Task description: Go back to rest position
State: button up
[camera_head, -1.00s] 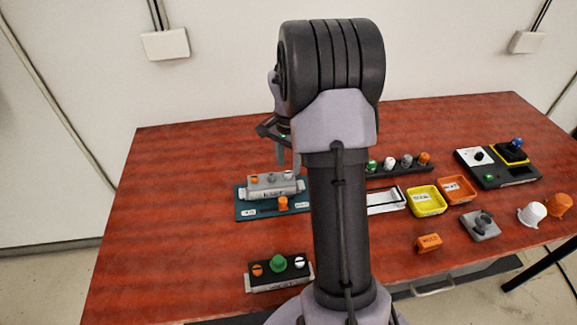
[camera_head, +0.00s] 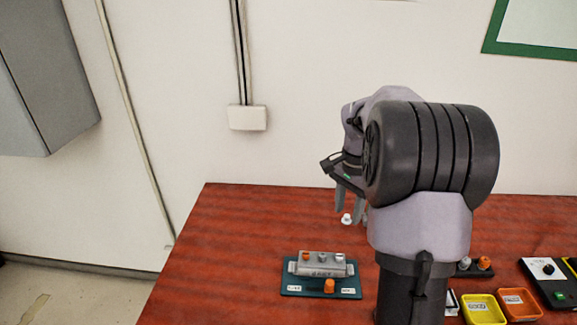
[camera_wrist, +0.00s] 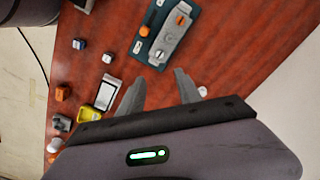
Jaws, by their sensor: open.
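My gripper (camera_head: 350,207) is above the red-brown table, beyond the teal board in the head view. Its two fingers point down, apart and with nothing between them. In the wrist view the gripper (camera_wrist: 158,88) shows as two grey fingers with bare table between them. My arm stands upright at the right of the head view and hides part of the table.
The teal board (camera_head: 289,291) carries a grey block (camera_head: 321,270) with knobs and an orange knob (camera_head: 329,286). A small white piece (camera_head: 346,218) shows just below the fingers. Yellow (camera_head: 483,309) and orange (camera_head: 520,304) trays stand at right. The table's left is clear.

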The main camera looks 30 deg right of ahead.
jog(key=s+a+r+n+t+b, duration=0.2)
jog(key=a+r+n, duration=0.25)
jog(key=a, duration=0.75)
jog(key=s+a+f+n+t+y+b, duration=0.1)
jog(key=s+a+n, duration=0.5)
jog(key=s+a, duration=1)
jog(key=a+t+y+b, duration=0.1)
jog(key=a+t+b, duration=0.1)
jog(key=shift+a+f+n+t, duration=0.2)
jog(key=shift+a+n+t, duration=0.1)
jog(key=shift+n+t, duration=0.1)
